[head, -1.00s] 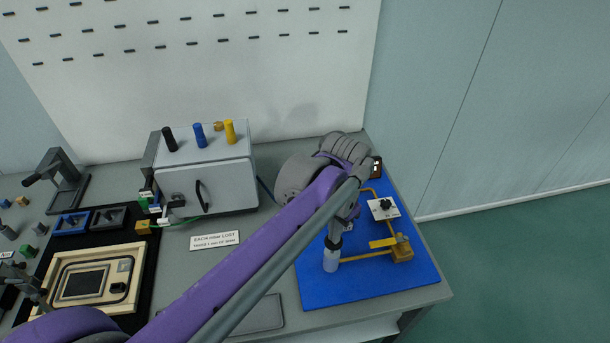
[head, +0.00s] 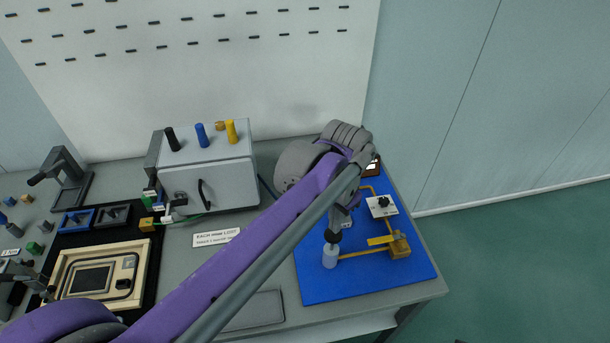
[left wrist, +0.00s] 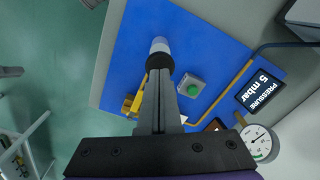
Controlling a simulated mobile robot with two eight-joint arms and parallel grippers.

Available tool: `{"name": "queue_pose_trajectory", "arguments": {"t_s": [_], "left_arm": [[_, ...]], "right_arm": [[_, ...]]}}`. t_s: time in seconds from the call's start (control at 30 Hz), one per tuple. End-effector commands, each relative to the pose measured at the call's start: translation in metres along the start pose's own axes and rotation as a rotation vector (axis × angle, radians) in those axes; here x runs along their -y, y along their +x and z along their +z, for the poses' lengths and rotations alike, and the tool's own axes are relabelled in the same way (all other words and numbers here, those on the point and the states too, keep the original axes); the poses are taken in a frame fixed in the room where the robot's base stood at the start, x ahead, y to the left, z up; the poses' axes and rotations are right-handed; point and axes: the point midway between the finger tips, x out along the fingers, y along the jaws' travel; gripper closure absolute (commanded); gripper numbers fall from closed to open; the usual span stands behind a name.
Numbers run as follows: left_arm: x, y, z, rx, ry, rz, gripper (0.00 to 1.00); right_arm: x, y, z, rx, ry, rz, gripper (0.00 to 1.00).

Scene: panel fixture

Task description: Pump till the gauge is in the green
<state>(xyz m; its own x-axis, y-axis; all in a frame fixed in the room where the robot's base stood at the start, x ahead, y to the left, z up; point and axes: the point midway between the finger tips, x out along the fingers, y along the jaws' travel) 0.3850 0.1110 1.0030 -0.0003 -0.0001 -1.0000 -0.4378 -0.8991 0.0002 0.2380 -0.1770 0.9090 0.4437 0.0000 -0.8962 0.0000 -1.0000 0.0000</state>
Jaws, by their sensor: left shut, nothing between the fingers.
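The pump (head: 329,259) is a pale upright cylinder with a black top on the blue board; its pale end also shows in the left wrist view (left wrist: 159,45). My left gripper (head: 335,226) is shut and empty, pointing down, with its tips at the pump's black top. I cannot tell whether they touch. In the left wrist view, the round gauge (left wrist: 257,140) has a white dial; its needle is too small to read. The display (left wrist: 260,90) beside it reads "PRESSURE 5 mbar". My right gripper is not seen.
A yellow pipe links the pump to a brass valve (head: 399,247) with a yellow lever. A green button (left wrist: 192,88) sits on a grey box nearby. A grey cabinet (head: 207,180) stands left.

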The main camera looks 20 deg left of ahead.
Motion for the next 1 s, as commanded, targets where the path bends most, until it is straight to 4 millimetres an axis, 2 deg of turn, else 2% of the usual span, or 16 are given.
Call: {"name": "queue_pose_trajectory", "arguments": {"t_s": [1.0], "left_arm": [[0.000,0.057,0.000,0.001,0.000,0.000,1.00]], "right_arm": [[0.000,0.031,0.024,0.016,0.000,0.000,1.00]]}}
